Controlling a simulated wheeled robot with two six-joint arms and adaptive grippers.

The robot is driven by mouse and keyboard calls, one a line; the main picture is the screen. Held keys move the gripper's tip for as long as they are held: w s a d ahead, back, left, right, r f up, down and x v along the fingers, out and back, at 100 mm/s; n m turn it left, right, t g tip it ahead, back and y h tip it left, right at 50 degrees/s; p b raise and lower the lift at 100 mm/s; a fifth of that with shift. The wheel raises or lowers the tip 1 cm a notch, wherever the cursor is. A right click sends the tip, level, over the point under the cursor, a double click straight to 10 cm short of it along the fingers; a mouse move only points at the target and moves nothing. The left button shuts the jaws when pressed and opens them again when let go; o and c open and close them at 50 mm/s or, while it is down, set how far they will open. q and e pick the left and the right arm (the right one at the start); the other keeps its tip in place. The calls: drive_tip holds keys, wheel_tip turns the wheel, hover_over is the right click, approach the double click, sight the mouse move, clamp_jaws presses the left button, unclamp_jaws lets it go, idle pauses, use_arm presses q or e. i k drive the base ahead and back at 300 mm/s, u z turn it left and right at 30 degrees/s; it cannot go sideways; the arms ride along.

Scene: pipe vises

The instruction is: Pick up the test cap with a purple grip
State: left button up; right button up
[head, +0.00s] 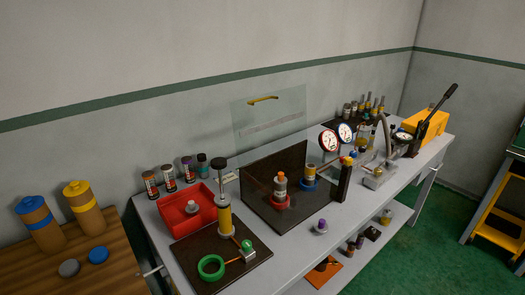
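A small test cap with a purple grip (321,226) stands on the bare grey bench top (310,248), near the bench's front edge. Its base is pale grey and the purple grip points up. It stands to the right of the dark board that carries a red-ringed fitting. Neither my left nor my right gripper shows in the head view.
A red tray (172,212) holding a grey cap and a dark mat (190,258) with a green ring stand left. Gauges (345,133) and a yellow pump (427,124) stand farther right. A glass panel (248,110) is behind. A lower shelf holds several small items.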

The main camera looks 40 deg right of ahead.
sight(320, 228)
drive_tip(key=z, duration=3.4)
drive_tip(key=i, duration=3.3)
drive_tip(key=u, duration=3.35)
